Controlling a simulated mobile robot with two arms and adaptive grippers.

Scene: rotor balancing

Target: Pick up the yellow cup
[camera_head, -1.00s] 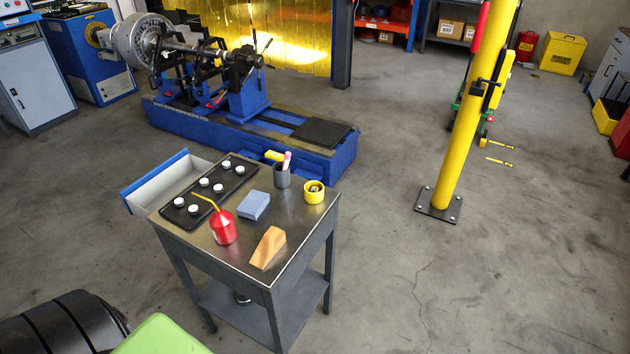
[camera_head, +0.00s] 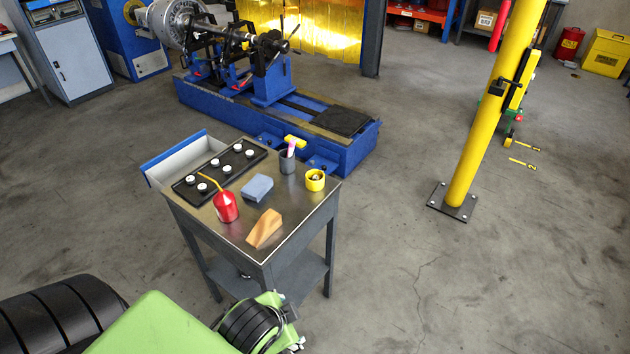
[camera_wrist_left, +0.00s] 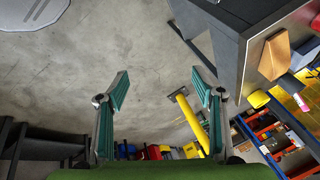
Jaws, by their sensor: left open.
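The yellow cup (camera_head: 315,181) stands upright near the right back corner of the metal-topped cart (camera_head: 290,250), with something small inside it. In the left wrist view, a yellow shape that looks like the cup (camera_wrist_left: 258,98) shows past the cart edge, beyond the wooden wedge. My left gripper (camera_wrist_left: 162,88) is open and empty, its two teal-padded fingers spread apart, pointing past the cart over the floor. In the head view only my green left arm shows, low in front of the cart; its fingers cannot be made out there. My right gripper is out of view.
A yellow post (camera_head: 490,110) stands right; floor between is clear.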

